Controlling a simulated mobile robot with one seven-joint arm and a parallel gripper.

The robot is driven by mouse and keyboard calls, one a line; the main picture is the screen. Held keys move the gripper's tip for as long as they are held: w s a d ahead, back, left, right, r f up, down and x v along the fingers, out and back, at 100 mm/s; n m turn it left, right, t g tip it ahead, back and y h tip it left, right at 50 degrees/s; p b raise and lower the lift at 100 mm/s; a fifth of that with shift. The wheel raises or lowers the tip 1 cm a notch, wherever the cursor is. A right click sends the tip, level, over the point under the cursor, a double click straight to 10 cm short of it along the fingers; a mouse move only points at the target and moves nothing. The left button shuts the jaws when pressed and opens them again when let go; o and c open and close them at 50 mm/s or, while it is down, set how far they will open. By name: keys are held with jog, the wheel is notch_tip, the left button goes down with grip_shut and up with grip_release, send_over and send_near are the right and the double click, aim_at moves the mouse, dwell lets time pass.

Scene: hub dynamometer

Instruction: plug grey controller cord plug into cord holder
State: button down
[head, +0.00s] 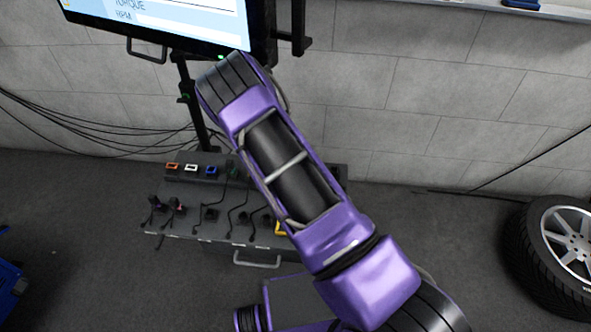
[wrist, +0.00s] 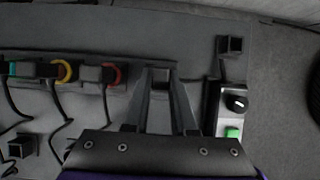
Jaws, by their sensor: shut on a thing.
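In the wrist view my gripper (wrist: 160,80) is shut on a dark grey plug (wrist: 160,76), which shows between the two fingertips in line with a row of plugs. I cannot tell whether the held plug touches the surface beneath it. To the right is the grey controller box (wrist: 226,110) with a black knob and a green button. A cord runs from it towards a square black holder (wrist: 230,45) at the upper right. Another black holder (wrist: 22,147) is at lower left. In the head view my arm hides the gripper and the held plug.
Plugs with teal, yellow (wrist: 66,71) and red (wrist: 112,74) rings stand left of my gripper, with cords hanging below. In the head view, the dark cabinet (head: 215,234) carries several sockets and plugs under a monitor (head: 160,18). A tyre (head: 530,245) stands at the right.

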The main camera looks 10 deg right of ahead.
jog(key=shift+r, duration=0.15)
jog(key=shift+r+p, duration=1.45)
jog(key=shift+r, duration=0.5)
jog(key=s+a+b, duration=0.2)
jog(key=s+b, duration=0.1)
jog(key=s, duration=0.4)
jog(key=shift+s+a, duration=0.25)
jog(key=shift+s, duration=0.05)
dwell(0.3)
jog(key=shift+s+d, duration=0.7)
jog(key=shift+d, duration=1.4)
jog(key=shift+s+d, duration=0.65)
jog(key=shift+d, duration=1.5)
jog(key=shift+s+d, duration=0.7)
jog(key=shift+d, duration=1.4)
